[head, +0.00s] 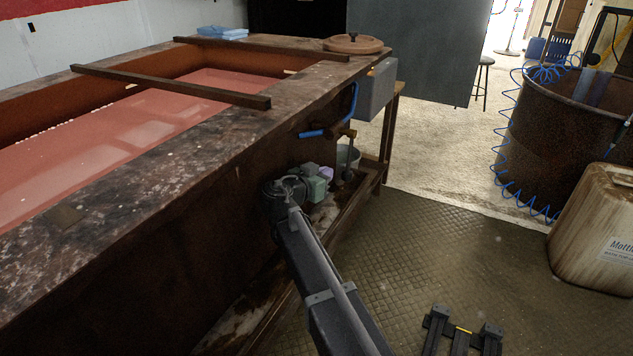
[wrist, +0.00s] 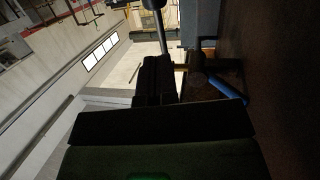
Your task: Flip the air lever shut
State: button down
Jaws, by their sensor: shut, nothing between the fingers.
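The air lever (head: 313,133) is a blue handle on the side of the brown tank. It points left from a brass-coloured valve (head: 346,133), roughly level and across the blue pipe (head: 354,99) above. In the wrist view the blue lever (wrist: 227,88) lies to the right of my fingers, beside the valve (wrist: 190,64). My gripper (wrist: 157,72) is shut and empty, its dark fingers apart from the lever in that picture. In the head view my gripper (head: 322,186) is below the lever, close to the tank side; its fingertips are hard to make out.
The tank (head: 195,185) holds pinkish liquid. A grey box (head: 376,90) hangs at its right end. A pale bucket (head: 348,157) and a thin rod (head: 348,168) stand below the valve. A drum (head: 560,135) and jug (head: 597,228) stand right.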

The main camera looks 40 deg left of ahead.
jog(key=w+f+b, duration=0.1)
jog(key=w, duration=0.6)
jog(key=shift+w+a, duration=0.3)
jog(key=shift+f, duration=0.1)
jog(key=shift+w+a+f+b, duration=0.15)
jog(key=shift+w+f+b, duration=0.05)
jog(key=shift+w, duration=0.2)
jog(key=shift+w+a+f+b, duration=0.1)
jog(key=shift+w+f+b, duration=0.1)
jog(key=shift+w, duration=0.2)
jog(key=shift+r, duration=0.1)
jog(key=shift+s, duration=0.1)
send_near(344, 173)
jog(key=s, duration=0.4)
jog(key=shift+s+d+r, duration=0.1)
jog(key=shift+d+r, duration=0.05)
jog(key=shift+r, duration=0.2)
